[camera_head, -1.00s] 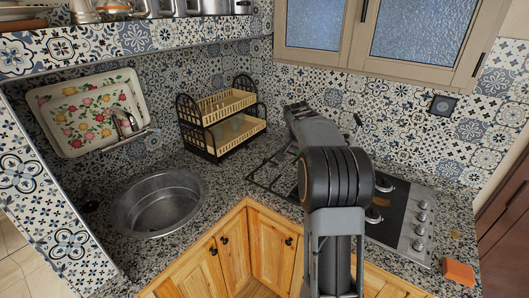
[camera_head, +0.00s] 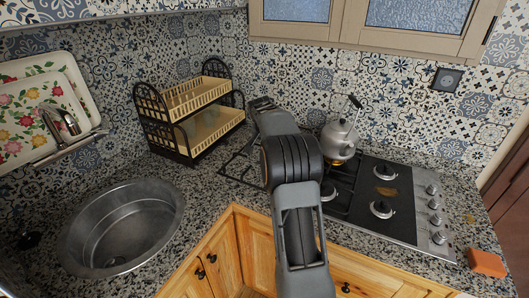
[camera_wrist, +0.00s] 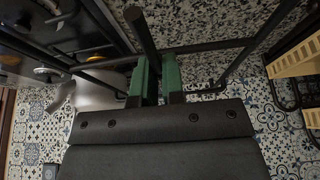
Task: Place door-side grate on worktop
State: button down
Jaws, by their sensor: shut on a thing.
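The grate (camera_wrist: 215,47), a frame of thin dark bars, is in my gripper (camera_wrist: 162,76). The green fingers are shut on one of its bars. In the head view the grate (camera_head: 238,166) shows as a dark outline over the granite worktop (camera_head: 215,205), between the dish rack and the hob (camera_head: 385,205). Whether it touches the stone I cannot tell. My arm hides part of the grate and my fingertips in the head view. The right part of the hob shows bare burners (camera_head: 381,208).
A metal kettle (camera_head: 339,139) stands at the back left of the hob. The two-tier dish rack (camera_head: 190,115) is left of the grate, close to it. A round sink (camera_head: 120,228) is at the left. An orange block (camera_head: 486,262) lies at the right.

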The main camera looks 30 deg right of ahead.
jog(key=w+d+f+p, duration=0.1)
jog(key=w+f, duration=0.1)
jog(key=w+d+f+p, duration=0.1)
jog(key=w+d+f, duration=0.1)
jog(key=w, duration=0.1)
jog(key=w+d+f+p, duration=0.2)
jog(key=w+f, duration=0.1)
jog(key=shift+w, duration=0.25)
jog(key=shift+w+f, duration=0.1)
jog(key=shift+f, duration=0.2)
jog(key=shift+w+d+f, duration=0.1)
jog(key=shift+f+p, duration=0.3)
jog(key=shift+p, duration=0.05)
jog(key=shift+f, duration=1.3)
jog(key=shift+f, duration=0.15)
